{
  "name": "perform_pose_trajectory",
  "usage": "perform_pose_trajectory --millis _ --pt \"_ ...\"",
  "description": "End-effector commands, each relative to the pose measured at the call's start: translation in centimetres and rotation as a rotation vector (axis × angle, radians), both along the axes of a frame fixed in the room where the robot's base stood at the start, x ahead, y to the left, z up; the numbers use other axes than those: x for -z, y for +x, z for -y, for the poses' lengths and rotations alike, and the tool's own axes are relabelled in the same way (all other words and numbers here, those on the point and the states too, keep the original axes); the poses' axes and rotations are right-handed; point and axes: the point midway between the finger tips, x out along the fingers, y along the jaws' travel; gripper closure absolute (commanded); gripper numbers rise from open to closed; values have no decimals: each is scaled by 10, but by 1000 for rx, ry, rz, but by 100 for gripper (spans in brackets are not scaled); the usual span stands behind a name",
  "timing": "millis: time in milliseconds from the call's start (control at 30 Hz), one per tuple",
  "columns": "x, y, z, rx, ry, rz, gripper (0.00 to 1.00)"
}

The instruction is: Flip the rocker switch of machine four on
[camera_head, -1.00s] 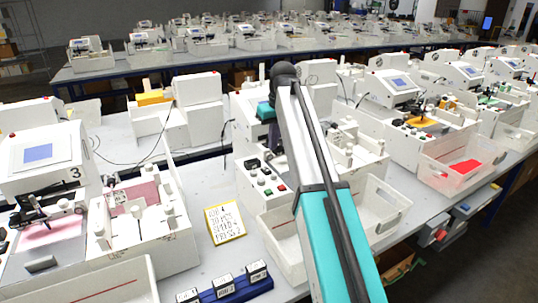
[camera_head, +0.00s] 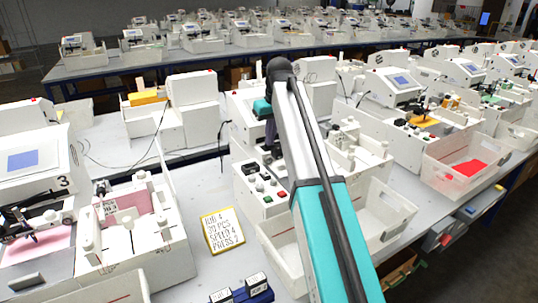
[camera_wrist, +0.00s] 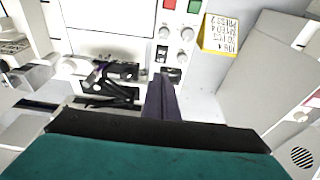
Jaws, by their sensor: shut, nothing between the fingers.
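The white machine beside my arm has a control panel (camera_head: 249,188) with knobs, a red button and a green button; I see no number on it. A black switch (camera_wrist: 171,73) sits on that panel in the wrist view. A second small black switch (camera_wrist: 161,53) sits just above it, nearer the knobs. I cannot tell either one's on or off position. My gripper (camera_wrist: 160,80) is shut and empty, its dark fingers just beside the lower black switch. Whether they touch it is not clear. In the head view my arm hides part of the machine.
A yellow-edged job card (camera_head: 222,230) lies on the table before the machine. The machine marked 3 (camera_head: 36,160) stands at left. A clear-walled bin (camera_head: 385,222) is right of my arm. Black-and-purple parts (camera_wrist: 110,80) lie left of my fingers.

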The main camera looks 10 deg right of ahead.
Motion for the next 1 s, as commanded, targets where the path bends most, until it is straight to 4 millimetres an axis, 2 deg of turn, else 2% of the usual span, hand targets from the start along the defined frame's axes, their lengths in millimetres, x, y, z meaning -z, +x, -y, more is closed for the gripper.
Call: perform_pose_trajectory --millis 267,1000 --pt "18 3 -2 -1 0 -1 100" --pt "98 19 -8 -2 0 -2 100"
